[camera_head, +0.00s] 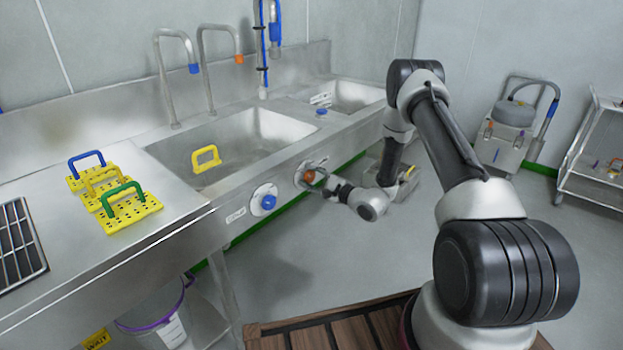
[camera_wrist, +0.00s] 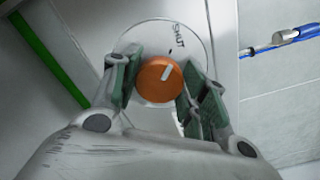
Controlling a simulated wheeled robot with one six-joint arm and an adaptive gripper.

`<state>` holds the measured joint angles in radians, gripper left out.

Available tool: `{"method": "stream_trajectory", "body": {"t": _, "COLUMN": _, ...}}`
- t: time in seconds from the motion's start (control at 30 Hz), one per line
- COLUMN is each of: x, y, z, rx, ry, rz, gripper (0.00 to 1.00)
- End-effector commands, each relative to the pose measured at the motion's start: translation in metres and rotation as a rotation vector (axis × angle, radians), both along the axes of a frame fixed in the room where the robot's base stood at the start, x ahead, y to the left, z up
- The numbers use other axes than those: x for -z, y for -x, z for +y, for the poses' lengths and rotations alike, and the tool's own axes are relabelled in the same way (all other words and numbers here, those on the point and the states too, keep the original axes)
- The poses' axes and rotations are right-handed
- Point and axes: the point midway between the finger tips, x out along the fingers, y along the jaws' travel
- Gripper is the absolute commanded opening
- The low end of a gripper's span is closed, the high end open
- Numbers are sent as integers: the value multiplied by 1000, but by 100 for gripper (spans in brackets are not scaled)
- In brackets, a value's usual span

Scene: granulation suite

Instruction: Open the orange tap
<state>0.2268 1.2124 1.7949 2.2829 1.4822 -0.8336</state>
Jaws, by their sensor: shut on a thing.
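The orange tap is a round knob (camera_wrist: 158,82) with a white mark, set on a round pale plate with the word "SHUT" near its edge. The white mark points up and a little right, toward that word. In the head view the knob (camera_head: 309,177) is on the sink's front panel. My gripper (camera_wrist: 160,92) is shut on the knob, with a green-padded finger on each side. In the head view my gripper (camera_head: 318,180) reaches the knob from the right. A spout with an orange tip (camera_head: 239,59) stands over the sink.
A blue knob (camera_head: 268,202) sits on the same panel, left of the orange one. Yellow perforated plates with coloured handles (camera_head: 130,208) lie on the counter.

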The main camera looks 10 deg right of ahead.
Motion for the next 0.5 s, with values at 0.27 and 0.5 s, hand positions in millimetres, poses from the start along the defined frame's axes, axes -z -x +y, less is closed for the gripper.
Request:
{"method": "stream_trajectory", "body": {"t": 0.27, "x": 0, "y": 0, "z": 0, "rx": -1, "ry": -80, "rz": 57, "gripper": 20}}
{"method": "stream_trajectory", "body": {"t": 0.5, "x": 0, "y": 0, "z": -1, "rx": -1, "ry": -235, "rz": 170, "gripper": 20}}
